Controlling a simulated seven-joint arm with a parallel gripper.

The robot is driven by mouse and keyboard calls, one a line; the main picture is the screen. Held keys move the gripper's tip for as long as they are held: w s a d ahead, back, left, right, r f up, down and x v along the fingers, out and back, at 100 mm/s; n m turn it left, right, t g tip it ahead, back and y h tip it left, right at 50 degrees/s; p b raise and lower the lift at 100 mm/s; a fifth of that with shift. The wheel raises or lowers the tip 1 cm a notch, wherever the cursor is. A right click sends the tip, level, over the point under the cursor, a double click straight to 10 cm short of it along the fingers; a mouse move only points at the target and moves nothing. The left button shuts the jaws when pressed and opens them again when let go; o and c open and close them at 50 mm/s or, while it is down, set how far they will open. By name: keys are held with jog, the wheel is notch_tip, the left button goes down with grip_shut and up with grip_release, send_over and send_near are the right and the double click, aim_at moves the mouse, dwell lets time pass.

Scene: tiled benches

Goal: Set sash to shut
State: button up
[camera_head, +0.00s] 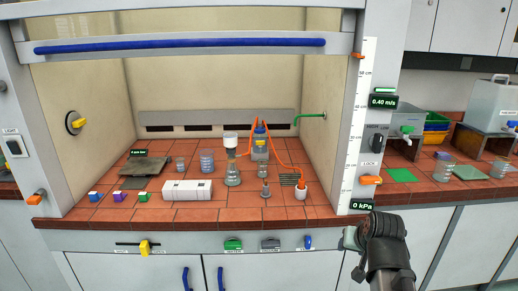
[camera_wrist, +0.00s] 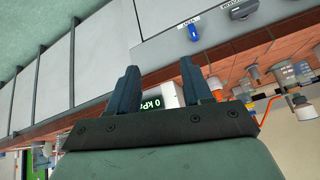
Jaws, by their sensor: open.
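The fume hood sash (camera_head: 100,49) is raised, with its blue handle bar (camera_head: 180,46) across the top of the opening. The hood's opening below it is clear to the worktop. A height scale (camera_head: 357,120) runs down the right post, with an orange marker (camera_head: 358,56) near its top, level with the sash. My gripper (camera_wrist: 158,85) is open and empty in the wrist view, its two dark fingers apart. In the head view my arm's end is at the lower right, below the worktop edge and far from the handle. The fingertips are hard to make out there.
Glassware stands on the red tiled worktop (camera_head: 100,212), including a flask (camera_head: 232,175) and a bottle (camera_head: 260,150) with orange tubing. A white box (camera_head: 187,190) lies near the front. An orange lever (camera_head: 371,180) and a 0 kPa display (camera_head: 361,206) are on the right post.

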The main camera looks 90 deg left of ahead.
jog(key=s+a+r+g+y, duration=0.1)
jog(key=s+a+r+y, duration=0.15)
jog(key=s+r, duration=0.9)
jog(key=s+a+r+m+g+y, duration=0.1)
jog(key=s+a+r+g+y, duration=0.15)
jog(key=r, duration=1.75)
jog(key=s+a+r+g+y, duration=0.1)
jog(key=s+a+r, duration=0.35)
jog(key=r, duration=1.05)
jog(key=m+g+y, duration=0.1)
jog(key=m+g, duration=0.1)
jog(key=m, duration=0.3)
send_near(251, 41)
jog(key=w+d+f, duration=0.1)
jog(key=d, duration=0.2)
jog(key=m+y, duration=0.1)
jog(key=m, duration=0.4)
jog(key=x, duration=1.4)
jog(key=shift+a+r, duration=0.1)
jog(key=shift+r, duration=0.2)
grip_shut()
